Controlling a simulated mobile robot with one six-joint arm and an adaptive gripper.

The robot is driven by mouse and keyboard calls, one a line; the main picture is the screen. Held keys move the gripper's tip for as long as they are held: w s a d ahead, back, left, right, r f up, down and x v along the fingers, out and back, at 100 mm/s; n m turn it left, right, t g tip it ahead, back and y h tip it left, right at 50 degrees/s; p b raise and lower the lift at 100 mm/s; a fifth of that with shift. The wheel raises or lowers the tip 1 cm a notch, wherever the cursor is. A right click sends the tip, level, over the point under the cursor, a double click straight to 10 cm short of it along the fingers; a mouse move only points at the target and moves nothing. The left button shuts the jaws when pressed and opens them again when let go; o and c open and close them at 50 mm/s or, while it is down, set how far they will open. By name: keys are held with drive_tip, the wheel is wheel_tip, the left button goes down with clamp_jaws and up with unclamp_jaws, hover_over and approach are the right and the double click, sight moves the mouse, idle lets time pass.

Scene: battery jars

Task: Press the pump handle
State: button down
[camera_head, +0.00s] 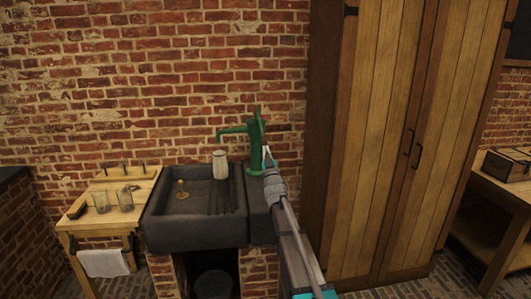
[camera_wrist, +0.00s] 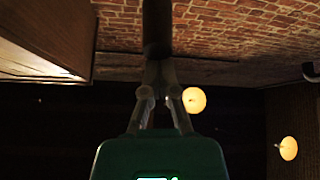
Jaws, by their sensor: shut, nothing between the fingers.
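The green hand pump (camera_head: 256,138) stands at the right end of the dark stone sink, with its spout pointing left. My gripper (camera_head: 266,152) is at the pump's right side, close to its body. In the wrist view my gripper (camera_wrist: 160,70) has its fingertips together and is empty. A dark upright bar (camera_wrist: 157,30) lies just beyond the fingertips; it looks like the pump handle. I cannot tell whether the fingertips touch it. In the head view the handle is hard to make out beside the pump body and my gripper.
The stone sink (camera_head: 165,237) holds a pale jug (camera_head: 219,165) and a brass piece (camera_head: 182,189). A wooden side table (camera_head: 132,217) with glass jars stands left. A tall wooden cupboard (camera_head: 385,130) stands close right of my arm. Brick wall is behind the pump.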

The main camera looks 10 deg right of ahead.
drive_tip(key=f+b, duration=0.2)
drive_tip(key=shift+w+f, duration=0.2)
drive_tip(key=shift+f, duration=0.2)
drive_tip(key=shift+b, duration=0.3)
drive_tip(key=shift+s+r, duration=0.1)
drive_tip(key=shift+r, duration=0.05)
drive_tip(key=shift+s+a+r+p, duration=0.55)
drive_tip(key=shift+s+r+p, duration=0.4)
drive_tip(key=shift+r+p, duration=1.05)
drive_tip(key=s+f+b, duration=0.7)
drive_tip(key=shift+f, duration=0.4)
